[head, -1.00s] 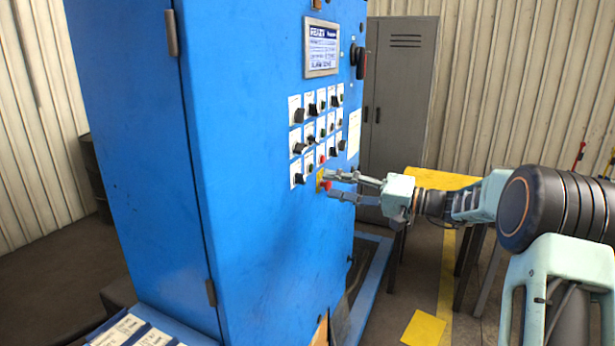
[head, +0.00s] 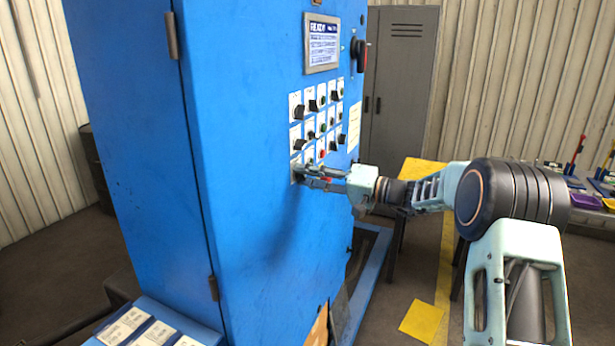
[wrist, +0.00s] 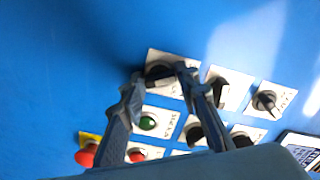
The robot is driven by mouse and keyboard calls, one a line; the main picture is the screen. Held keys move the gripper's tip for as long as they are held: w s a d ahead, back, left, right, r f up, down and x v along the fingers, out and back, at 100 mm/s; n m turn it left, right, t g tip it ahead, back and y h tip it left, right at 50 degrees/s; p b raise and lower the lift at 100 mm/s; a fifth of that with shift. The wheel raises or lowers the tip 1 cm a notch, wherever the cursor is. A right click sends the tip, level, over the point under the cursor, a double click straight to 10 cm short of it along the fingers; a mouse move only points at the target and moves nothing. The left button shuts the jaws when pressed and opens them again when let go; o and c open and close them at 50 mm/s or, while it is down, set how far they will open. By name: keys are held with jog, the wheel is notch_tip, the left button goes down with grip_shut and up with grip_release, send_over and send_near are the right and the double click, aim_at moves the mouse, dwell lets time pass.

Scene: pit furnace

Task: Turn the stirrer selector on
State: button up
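The control panel is on the front of the blue cabinet (head: 255,235), with rows of black selector knobs on white plates. My gripper (head: 298,173) is at the lowest, leftmost selector on the panel. In the wrist view that black selector knob (wrist: 158,76) on its white plate lies between my two fingertips (wrist: 160,80). The fingers are apart, one on each side of the knob; whether they touch it is unclear. The plate labels are too blurred to read, so I cannot tell which one is the stirrer selector.
A green button (wrist: 148,122) and a red mushroom button (wrist: 85,156) are close to my fingers. Other selectors (wrist: 266,100) sit alongside. A display (head: 321,43) and a large red-and-black switch (head: 360,55) are higher up. A yellow-topped table (head: 420,172) stands behind my arm.

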jog(key=c, duration=0.6)
jog(key=shift+m+b, duration=0.35)
jog(key=shift+m, duration=0.05)
jog(key=shift+f+m+b, duration=0.15)
jog(key=shift+m+b, duration=0.3)
jog(key=shift+m, duration=0.15)
jog(key=m+b, duration=0.1)
jog(key=m, duration=0.2)
jog(key=shift+m+p, duration=0.55)
jog(key=shift+m, duration=2.85)
jog(key=o, duration=1.2)
jog(key=shift+c, duration=0.2)
